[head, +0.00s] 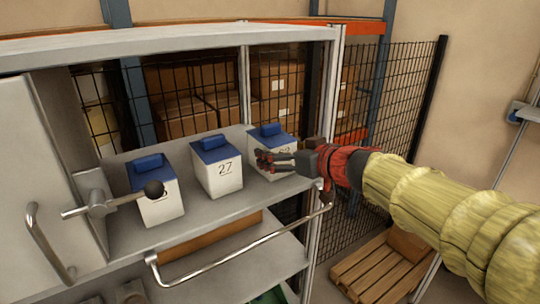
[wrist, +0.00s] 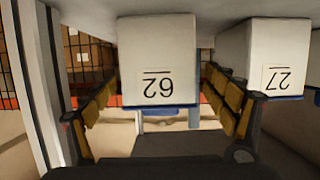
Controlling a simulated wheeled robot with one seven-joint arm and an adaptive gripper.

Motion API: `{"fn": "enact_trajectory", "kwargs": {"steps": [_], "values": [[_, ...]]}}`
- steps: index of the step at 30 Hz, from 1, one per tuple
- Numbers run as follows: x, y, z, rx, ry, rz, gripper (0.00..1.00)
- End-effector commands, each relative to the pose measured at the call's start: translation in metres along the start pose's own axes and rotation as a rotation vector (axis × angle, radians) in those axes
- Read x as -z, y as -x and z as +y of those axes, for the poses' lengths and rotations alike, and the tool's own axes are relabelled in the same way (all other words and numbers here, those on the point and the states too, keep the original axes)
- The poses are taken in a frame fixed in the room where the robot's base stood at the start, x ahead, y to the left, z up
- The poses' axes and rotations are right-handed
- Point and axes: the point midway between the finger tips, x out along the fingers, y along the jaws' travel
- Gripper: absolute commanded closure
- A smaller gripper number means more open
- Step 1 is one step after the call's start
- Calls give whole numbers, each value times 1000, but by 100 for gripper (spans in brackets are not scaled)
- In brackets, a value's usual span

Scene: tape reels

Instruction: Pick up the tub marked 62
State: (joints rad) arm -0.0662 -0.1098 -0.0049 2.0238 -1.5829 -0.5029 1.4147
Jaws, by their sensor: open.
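The tub marked 62 (head: 268,143) is a white box with a blue lid and handle, at the right end of the shelf in the head view. My gripper (head: 264,160) is in front of it and hides part of its face. In the wrist view, which is upside down, the tub marked 62 (wrist: 157,50) is in the middle with its number showing. My gripper (wrist: 160,88) is open, with one finger towards each side of this tub. I cannot tell whether the fingers touch it.
The tub marked 27 (head: 217,170) stands just left, close to one finger; it also shows in the wrist view (wrist: 262,60). A third tub (head: 158,200) is further left, partly behind a knobbed lever (head: 110,203). A shelf post (head: 330,110) is on the right.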

Motion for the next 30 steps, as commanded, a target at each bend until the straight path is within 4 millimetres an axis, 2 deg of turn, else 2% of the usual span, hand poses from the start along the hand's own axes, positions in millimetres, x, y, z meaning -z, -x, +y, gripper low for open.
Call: {"fn": "enact_trajectory", "kwargs": {"steps": [7,12,20,30], "values": [[12,-30,2,1,1,0,14],[11,-48,2,0,1,0,14],[12,-51,2,-1,1,1,14],[11,-50,2,-1,1,1,33]]}}
